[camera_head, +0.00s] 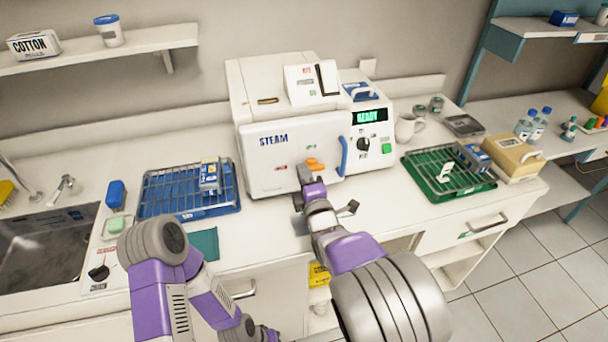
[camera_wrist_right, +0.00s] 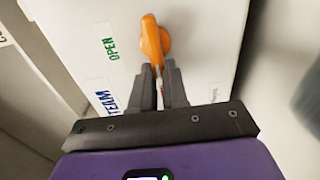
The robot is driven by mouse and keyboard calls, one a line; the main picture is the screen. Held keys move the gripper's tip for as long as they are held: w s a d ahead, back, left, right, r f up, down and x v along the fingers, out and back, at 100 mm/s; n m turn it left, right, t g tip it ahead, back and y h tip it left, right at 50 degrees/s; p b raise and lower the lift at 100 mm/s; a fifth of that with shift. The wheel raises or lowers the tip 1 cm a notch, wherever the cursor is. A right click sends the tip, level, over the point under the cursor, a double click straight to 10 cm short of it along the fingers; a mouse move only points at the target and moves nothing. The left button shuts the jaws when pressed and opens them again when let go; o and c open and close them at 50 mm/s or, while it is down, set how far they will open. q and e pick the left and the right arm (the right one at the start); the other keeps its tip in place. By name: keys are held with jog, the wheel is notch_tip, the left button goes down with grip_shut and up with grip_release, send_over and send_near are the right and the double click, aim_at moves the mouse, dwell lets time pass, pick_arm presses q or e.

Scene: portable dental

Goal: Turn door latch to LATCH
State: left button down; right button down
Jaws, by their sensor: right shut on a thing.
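The orange door latch (camera_head: 316,164) is on the white front door of the steam sterilizer (camera_head: 262,172). In the right wrist view the latch (camera_wrist_right: 154,40) shows its round hub, with its lever running down towards my fingers, near a green OPEN label (camera_wrist_right: 111,49). My right gripper (camera_head: 304,172) is at the door front, just left of the hub in the head view. In the right wrist view its fingers (camera_wrist_right: 159,76) are shut on the lever's end, which they partly hide. My left arm is low at the left; its gripper does not show.
A blue door handle (camera_head: 342,157) stands right of the latch. A blue wire tray (camera_head: 160,205) lies left of the sterilizer and a green wire tray (camera_head: 437,184) right of it. A teal mat (camera_head: 204,243) lies on the front counter. A sink (camera_head: 40,250) is at far left.

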jog(key=shift+d+f, duration=0.1)
jog(key=shift+d, duration=0.05)
jog(key=c, duration=1.1)
grip_release()
jog(key=shift+c, duration=0.2)
jog(key=p+v, duration=0.1)
jog(key=v, duration=0.6)
jog(key=shift+s, duration=0.25)
